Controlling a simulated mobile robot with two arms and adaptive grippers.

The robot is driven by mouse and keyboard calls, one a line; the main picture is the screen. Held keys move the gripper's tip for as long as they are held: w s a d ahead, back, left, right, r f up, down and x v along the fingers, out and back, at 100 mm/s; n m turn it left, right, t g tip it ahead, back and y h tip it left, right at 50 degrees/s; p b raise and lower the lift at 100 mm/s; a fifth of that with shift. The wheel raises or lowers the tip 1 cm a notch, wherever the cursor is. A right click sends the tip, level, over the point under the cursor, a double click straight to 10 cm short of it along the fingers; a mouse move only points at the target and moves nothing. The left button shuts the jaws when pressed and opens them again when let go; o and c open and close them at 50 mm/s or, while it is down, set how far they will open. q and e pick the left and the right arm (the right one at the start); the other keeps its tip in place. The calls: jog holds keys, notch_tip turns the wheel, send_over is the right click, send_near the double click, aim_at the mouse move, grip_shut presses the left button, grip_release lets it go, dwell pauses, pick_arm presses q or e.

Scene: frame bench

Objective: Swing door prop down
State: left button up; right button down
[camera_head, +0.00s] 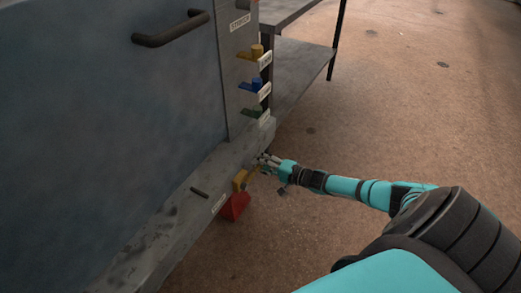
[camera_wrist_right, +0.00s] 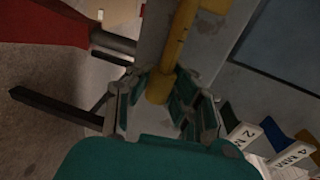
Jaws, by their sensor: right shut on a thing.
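The door prop is a yellow bar (camera_head: 240,181) with a red part (camera_head: 234,207), on the front of the low grey sill below the door. My right gripper (camera_head: 264,162) is at the bar's far end in the head view. In the right wrist view, the yellow bar (camera_wrist_right: 183,35) runs down between the fingers of my right gripper (camera_wrist_right: 163,97), which are shut on its end. The red part (camera_wrist_right: 42,22) shows at the upper left there. The blue-grey door (camera_head: 100,110) stands above the sill. My left gripper is not in view.
A dark handle (camera_head: 170,30) sticks out from the door. Yellow, blue and green pieces (camera_head: 250,85) with white labels stick out from the post. A small dark peg (camera_head: 200,192) stands on the sill (camera_head: 150,235). A grey shelf (camera_head: 300,70) is behind. The brown floor is open to the right.

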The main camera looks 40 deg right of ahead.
jog(key=shift+s+d+f, duration=0.1)
jog(key=shift+s+f, duration=0.15)
jog(key=shift+f, duration=0.15)
jog(key=c, duration=1.3)
grip_release()
jog(key=shift+s+d, duration=0.1)
jog(key=shift+o, duration=0.9)
jog(key=shift+r, duration=0.2)
jog(key=v, duration=1.1)
jog(key=shift+s, duration=0.3)
jog(key=shift+d+r, duration=0.1)
